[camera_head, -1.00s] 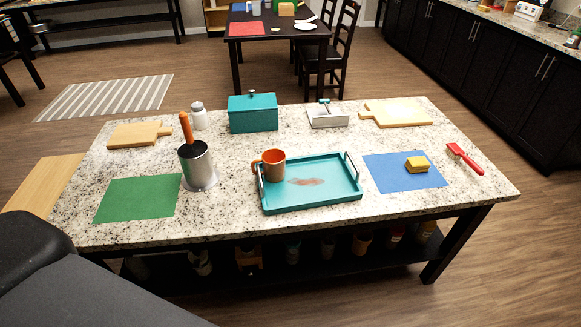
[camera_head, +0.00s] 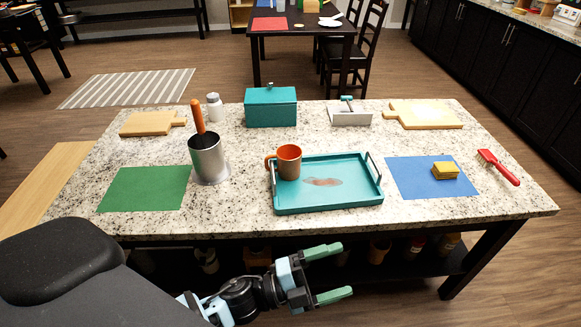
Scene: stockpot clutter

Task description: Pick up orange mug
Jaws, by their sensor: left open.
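The orange mug (camera_head: 289,163) stands upright inside the teal tray (camera_head: 327,207), near its back left corner. Its handle points left, by the tray's left side handle. My left gripper (camera_head: 345,271) is open and empty, with two green fingers pointing right. It is in front of the counter's front edge and shows lower in the picture than the tray, apart from the mug. My right gripper is not in view.
A metal canister (camera_head: 209,160) with an orange-handled tool stands left of the tray. A blue mat (camera_head: 412,186) with a yellow sponge (camera_head: 445,170) lies to the right. A teal box (camera_head: 270,108) stands behind. The green mat (camera_head: 143,189) is bare.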

